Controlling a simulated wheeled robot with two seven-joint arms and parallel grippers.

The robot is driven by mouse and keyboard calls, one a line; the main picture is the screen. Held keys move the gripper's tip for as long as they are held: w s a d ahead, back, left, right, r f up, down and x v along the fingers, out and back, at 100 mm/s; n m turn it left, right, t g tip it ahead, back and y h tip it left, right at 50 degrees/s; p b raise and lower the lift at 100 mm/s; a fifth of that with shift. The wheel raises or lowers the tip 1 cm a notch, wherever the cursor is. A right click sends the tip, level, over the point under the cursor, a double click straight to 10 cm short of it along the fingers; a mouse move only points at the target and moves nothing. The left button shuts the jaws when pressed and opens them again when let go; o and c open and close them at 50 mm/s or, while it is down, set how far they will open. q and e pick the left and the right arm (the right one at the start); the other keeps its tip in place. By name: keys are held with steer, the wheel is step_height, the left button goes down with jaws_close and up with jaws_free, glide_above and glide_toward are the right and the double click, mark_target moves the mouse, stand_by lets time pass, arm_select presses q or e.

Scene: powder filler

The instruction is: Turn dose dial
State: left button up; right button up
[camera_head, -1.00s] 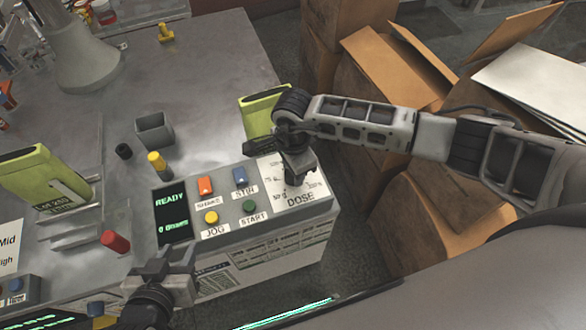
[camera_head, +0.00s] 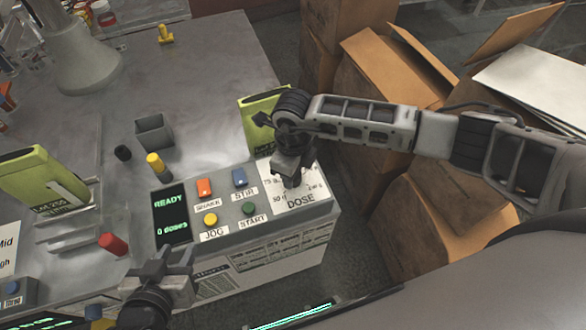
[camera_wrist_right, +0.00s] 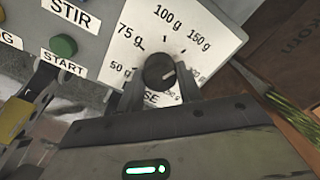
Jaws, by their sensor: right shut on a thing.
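The dose dial (camera_wrist_right: 159,71) is a round dark knob on a white scale plate (camera_head: 310,196) marked in grams, at the right end of the control panel. Its light mark is on the right side of the knob in the right wrist view. My right gripper (camera_wrist_right: 160,86) is shut on the dial, with one finger on each side. In the head view my right gripper (camera_head: 289,168) hides the dial, and in the wrist view it covers part of the DOSE label. My left gripper (camera_head: 170,262) looks open and empty, at the panel's front edge.
The panel has a READY display (camera_head: 171,214), orange (camera_head: 204,187), blue (camera_head: 239,177), yellow (camera_head: 210,219) and green (camera_head: 249,208) buttons. A lime pouch (camera_head: 254,120) stands behind the dial. Cardboard boxes (camera_head: 400,150) fill the right. A square cup (camera_head: 154,133) stands on the bench.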

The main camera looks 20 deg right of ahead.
steer(key=m, duration=0.5)
steer(key=shift+m+p, duration=0.3)
steer(key=shift+p, duration=0.05)
steer(key=shift+m+p, duration=0.4)
steer(key=shift+m, duration=1.9)
steer(key=o, duration=1)
step_height(320, 180, up, 16)
